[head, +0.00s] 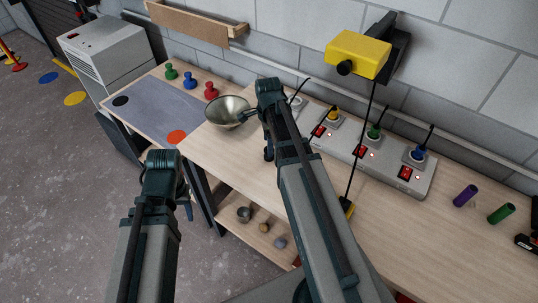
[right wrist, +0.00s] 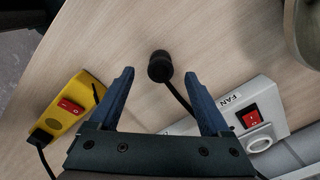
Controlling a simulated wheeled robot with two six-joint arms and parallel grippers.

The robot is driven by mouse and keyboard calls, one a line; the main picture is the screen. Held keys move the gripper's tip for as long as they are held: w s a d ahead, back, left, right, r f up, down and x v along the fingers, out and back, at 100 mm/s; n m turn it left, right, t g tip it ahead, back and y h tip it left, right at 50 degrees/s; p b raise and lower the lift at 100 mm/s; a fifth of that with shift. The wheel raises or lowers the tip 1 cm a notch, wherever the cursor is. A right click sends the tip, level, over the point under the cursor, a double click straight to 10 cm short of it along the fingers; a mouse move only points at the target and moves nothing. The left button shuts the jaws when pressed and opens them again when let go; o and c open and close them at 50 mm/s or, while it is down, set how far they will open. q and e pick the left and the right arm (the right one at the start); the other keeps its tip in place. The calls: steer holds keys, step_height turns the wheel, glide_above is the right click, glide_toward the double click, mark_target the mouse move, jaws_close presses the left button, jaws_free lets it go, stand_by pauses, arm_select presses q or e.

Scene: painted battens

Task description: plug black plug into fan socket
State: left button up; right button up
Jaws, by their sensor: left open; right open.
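The black plug (right wrist: 160,66) lies on the wooden bench top in the right wrist view, its black cable running down-right toward the power strip. My right gripper (right wrist: 159,74) is open, its blue fingers on either side of the plug in the picture, not visibly touching it. In the head view my right arm hides the plug. The fan socket (right wrist: 260,137) is a white round socket beside a red switch and a FAN label; it looks empty. The strip (head: 388,180) lies along the wall. My left gripper (head: 187,205) is open and empty, in front of the bench's edge.
Yellow, green and blue plugs (head: 420,153) sit in the strip's other sockets. A metal bowl (head: 229,112) stands left of my right gripper. A yellow switch block (right wrist: 72,105) lies on the bench. Purple (head: 465,195) and green (head: 501,213) cylinders are at right.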

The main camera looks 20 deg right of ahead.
step_height(320, 180, down, 5)
steer(key=b, duration=0.4)
steer(key=shift+d+r, duration=0.1)
steer(key=shift+d, duration=0.05)
steer(key=shift+r, duration=0.1)
jaws_close()
